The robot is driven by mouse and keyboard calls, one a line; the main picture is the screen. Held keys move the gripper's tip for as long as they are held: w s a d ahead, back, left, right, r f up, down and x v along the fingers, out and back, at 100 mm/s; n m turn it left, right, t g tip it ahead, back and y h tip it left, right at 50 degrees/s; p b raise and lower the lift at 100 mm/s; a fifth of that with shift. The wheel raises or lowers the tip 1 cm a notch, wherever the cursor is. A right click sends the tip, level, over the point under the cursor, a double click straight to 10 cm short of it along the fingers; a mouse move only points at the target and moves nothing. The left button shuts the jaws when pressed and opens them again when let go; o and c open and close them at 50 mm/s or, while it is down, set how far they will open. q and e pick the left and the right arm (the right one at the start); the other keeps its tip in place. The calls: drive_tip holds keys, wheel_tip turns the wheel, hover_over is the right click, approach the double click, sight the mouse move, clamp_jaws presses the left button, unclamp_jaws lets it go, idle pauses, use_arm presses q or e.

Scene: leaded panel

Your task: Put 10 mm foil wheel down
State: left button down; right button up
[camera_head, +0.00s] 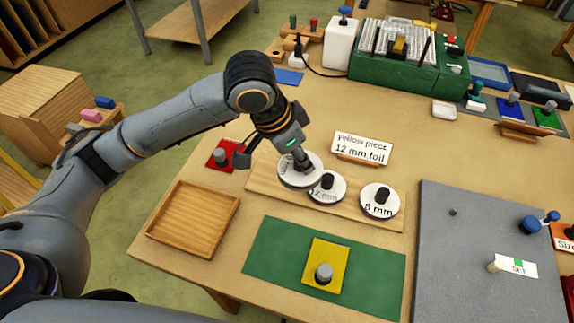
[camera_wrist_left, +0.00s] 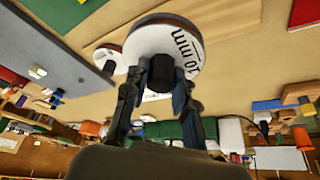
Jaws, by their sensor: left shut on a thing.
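The 10 mm foil wheel (camera_head: 290,177) is a white disc with a dark knob. It also shows in the left wrist view (camera_wrist_left: 150,40), with its "10 mm" print readable. My left gripper (camera_head: 304,164) is shut on its knob. The wheel is over the left part of the wooden board (camera_head: 262,186); I cannot tell whether it touches. It overlaps the 12 mm wheel (camera_head: 327,195) in the head view and hides part of its label. The 8 mm wheel (camera_head: 380,207) sits on the board to the right. My right gripper is not in view.
An empty wooden tray (camera_head: 195,222) is at the left. A yellow piece (camera_head: 318,255) with a knob lies on the green mat (camera_head: 265,255). A sign (camera_head: 362,148) reading "yellow piece 12 mm foil" stands behind the board. A red piece (camera_head: 228,161) is left of the gripper.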

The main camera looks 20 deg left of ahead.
use_arm(q)
drive_tip(key=w+a+f, duration=0.1)
drive_tip(key=a+f, duration=0.1)
drive_tip(key=w+a+f+p, duration=0.1)
drive_tip(key=w+a+f, duration=0.2)
drive_tip(key=a+f, duration=0.1)
drive_tip(key=f, duration=0.1)
drive_tip(key=shift+w+a, duration=0.35)
drive_tip(key=shift+a, duration=0.05)
drive_tip(key=f+p, duration=0.1)
drive_tip(key=f, duration=0.2)
drive_tip(key=shift+w+a+f+p, duration=0.1)
drive_tip(key=shift+a+f+p, duration=0.1)
drive_tip(key=shift+f+p, duration=0.15)
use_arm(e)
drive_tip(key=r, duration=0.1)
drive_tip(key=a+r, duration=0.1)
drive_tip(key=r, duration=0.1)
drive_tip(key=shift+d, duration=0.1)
use_arm(q)
drive_tip(key=c, duration=1.5)
unclamp_jaws()
drive_tip(key=shift+f, duration=0.1)
drive_tip(key=o, duration=0.4)
drive_tip(key=shift+o, duration=0.2)
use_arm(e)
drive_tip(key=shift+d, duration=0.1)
